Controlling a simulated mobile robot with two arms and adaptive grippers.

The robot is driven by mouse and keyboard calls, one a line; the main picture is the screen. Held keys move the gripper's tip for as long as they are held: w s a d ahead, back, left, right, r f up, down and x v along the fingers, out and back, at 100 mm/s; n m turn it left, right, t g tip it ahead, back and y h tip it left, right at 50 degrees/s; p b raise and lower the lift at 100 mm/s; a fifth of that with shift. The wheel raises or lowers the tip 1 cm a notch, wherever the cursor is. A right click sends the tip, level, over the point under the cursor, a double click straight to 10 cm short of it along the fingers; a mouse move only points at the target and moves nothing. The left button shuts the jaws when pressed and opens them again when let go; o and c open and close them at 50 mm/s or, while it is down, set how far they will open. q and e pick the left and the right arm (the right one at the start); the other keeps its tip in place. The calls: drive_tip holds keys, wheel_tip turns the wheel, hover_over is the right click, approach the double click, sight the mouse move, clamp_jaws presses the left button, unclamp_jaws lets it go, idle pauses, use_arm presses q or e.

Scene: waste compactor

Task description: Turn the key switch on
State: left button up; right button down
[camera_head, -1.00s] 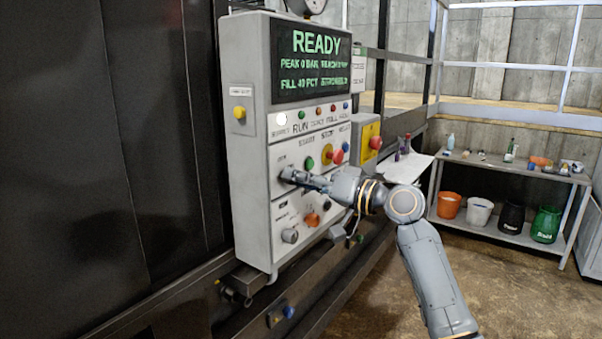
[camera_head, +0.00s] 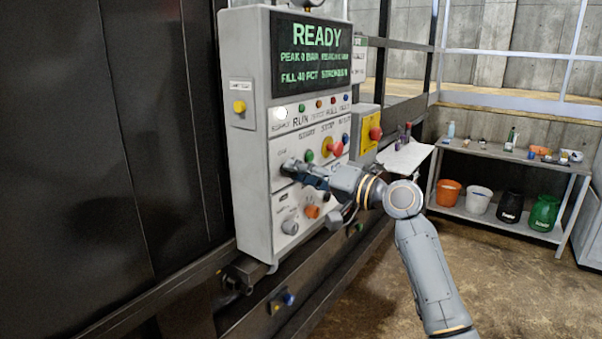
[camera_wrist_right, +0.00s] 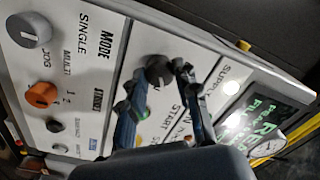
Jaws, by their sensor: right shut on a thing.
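The key switch (camera_wrist_right: 158,70) is a dark round knob on the white control panel (camera_head: 244,170), under the row of coloured buttons. My right gripper (camera_head: 290,167) is at this switch, on the left of the panel. In the right wrist view my right gripper (camera_wrist_right: 161,74) has its two fingers on either side of the knob, shut on it. The fingers hide part of the knob and its label, so its exact setting cannot be read. The panel screen (camera_head: 315,55) reads READY, and a white lamp (camera_head: 280,114) is lit. My left gripper is not in view.
A green button (camera_head: 309,155) and a red mushroom button (camera_head: 335,148) sit close to my right gripper. An orange knob (camera_head: 311,211) and a grey knob (camera_head: 290,226) are below. A shelf (camera_head: 500,150) with buckets stands at the right.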

drive_tip(key=c, duration=1)
unclamp_jaws()
drive_tip(key=shift+d, duration=0.1)
drive_tip(key=v, duration=1.1)
drive_tip(key=shift+s+d, duration=0.3)
